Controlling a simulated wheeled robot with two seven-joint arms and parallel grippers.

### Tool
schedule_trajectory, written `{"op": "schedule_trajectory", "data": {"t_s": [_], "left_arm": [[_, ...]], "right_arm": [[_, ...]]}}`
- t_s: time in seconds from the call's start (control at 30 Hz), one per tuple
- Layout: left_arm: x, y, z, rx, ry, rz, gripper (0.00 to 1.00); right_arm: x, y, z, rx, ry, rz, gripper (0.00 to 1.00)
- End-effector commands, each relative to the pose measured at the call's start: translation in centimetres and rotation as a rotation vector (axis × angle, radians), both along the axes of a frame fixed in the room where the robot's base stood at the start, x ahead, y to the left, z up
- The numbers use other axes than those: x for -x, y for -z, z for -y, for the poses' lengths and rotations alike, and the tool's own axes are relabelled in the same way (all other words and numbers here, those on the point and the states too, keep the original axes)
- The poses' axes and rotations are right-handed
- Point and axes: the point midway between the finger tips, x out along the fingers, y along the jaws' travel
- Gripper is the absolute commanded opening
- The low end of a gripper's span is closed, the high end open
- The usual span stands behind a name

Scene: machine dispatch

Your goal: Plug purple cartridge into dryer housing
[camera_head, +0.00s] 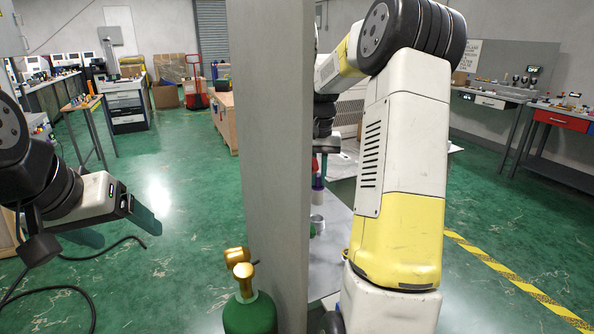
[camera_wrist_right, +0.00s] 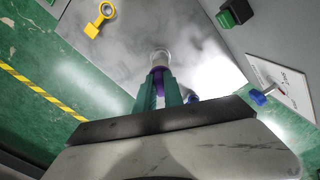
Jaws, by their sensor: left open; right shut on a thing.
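My right gripper (camera_wrist_right: 158,90) is shut on the purple cartridge (camera_wrist_right: 157,73), which sits between its teal fingers in the right wrist view. A pale round cylinder (camera_wrist_right: 160,57), perhaps the dryer housing, shows just past the cartridge's tip; I cannot tell whether they touch. In the head view the purple cartridge (camera_head: 318,184) points down below the right gripper (camera_head: 319,168), above a silvery cylinder (camera_head: 318,223). The grey post and my right arm hide much of this area. My left gripper (camera_head: 146,221) is open and empty at the left, over the green floor.
A tall grey panel (camera_head: 268,150) stands between my arms. The right wrist view shows a grey metal work surface (camera_wrist_right: 115,50), a yellow ringed part (camera_wrist_right: 100,18) and a blue-handled fitting (camera_wrist_right: 259,97).

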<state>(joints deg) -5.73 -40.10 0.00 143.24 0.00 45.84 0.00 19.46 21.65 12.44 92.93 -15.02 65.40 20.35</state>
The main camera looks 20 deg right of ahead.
Motion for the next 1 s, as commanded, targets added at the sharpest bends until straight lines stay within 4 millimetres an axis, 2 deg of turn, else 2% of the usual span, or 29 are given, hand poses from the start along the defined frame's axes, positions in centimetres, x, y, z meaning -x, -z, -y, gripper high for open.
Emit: {"op": "schedule_trajectory", "data": {"t_s": [0.43, 1.0], "left_arm": [[0.0, 0.0, 0.0, 0.000, 0.000, 0.000, 0.79], [0.0, 0.0, 0.0, 0.000, 0.000, 0.000, 0.79]], "right_arm": [[0.1, 0.0, 0.0, 0.001, 0.000, 0.001, 0.00], [0.1, 4.2, 0.0, 0.000, 0.000, 0.000, 0.00]]}}
